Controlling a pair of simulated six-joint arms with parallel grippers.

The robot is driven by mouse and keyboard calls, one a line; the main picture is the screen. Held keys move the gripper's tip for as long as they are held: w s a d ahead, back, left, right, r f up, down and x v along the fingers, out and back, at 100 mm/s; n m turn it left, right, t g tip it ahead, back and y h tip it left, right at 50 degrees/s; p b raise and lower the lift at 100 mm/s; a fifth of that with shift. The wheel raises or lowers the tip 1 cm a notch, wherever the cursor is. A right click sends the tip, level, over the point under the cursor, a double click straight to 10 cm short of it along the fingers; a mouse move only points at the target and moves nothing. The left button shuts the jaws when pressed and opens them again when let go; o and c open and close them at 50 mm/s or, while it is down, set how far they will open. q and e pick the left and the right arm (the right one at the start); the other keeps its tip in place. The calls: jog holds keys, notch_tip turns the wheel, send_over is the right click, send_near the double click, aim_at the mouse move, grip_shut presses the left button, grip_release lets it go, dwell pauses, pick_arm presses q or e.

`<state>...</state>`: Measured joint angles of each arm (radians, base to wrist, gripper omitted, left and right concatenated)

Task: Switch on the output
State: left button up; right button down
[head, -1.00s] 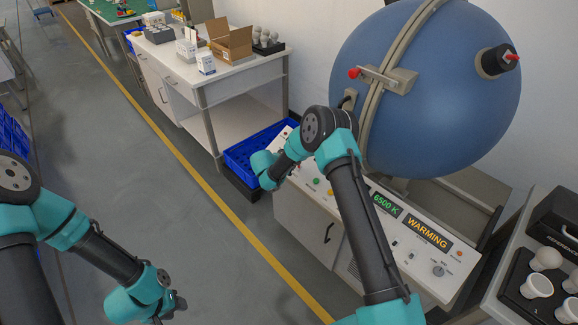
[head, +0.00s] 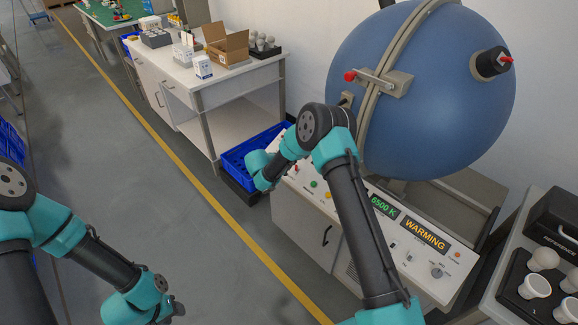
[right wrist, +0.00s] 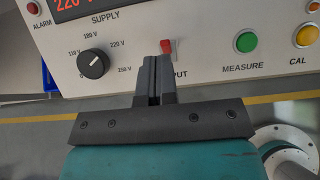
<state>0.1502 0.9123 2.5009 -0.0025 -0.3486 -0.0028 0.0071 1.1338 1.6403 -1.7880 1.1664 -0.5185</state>
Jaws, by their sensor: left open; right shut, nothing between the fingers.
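The output switch (right wrist: 167,46) is a small red lever on the white control panel (right wrist: 200,35) in the right wrist view. Its label below is partly hidden by my fingers; only "PUT" shows. My right gripper (right wrist: 154,62) is shut and empty, its fingertips just below and slightly left of the red switch. I cannot tell whether they touch it. In the head view the right fingers are hidden behind my own arm. My left gripper (head: 177,309) is open and empty over the floor at the lower left, away from the panel.
Left of the switch is the black supply knob (right wrist: 93,64); right are the green measure button (right wrist: 246,40) and yellow cal button (right wrist: 306,36). The big blue sphere (head: 430,90) stands behind the panel. The panel display (head: 425,236) reads WARMING. A blue crate (head: 250,155) lies beyond my right wrist.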

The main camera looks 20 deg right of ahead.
jog(key=d+r+v, duration=0.1)
jog(key=v, duration=0.7)
jog(key=shift+a+r, duration=0.25)
jog(key=shift+r, duration=0.2)
jog(key=shift+f, duration=0.1)
jog(key=s+f+m+g+y, duration=0.3)
jog(key=s+f+m+y, duration=0.1)
jog(key=s+f, duration=0.4)
jog(key=s+f+m+g+y, duration=0.3)
jog(key=s+f+g+y, duration=0.15)
jog(key=s, duration=0.65)
jog(key=s+f+m+t+y, duration=0.1)
jog(key=s+m+t+y, duration=0.3)
jog(key=s+m, duration=1.3)
jog(key=shift+s+a+f+y, duration=0.15)
jog(key=shift+s+f+y, duration=0.2)
jog(key=shift+s+y, duration=0.35)
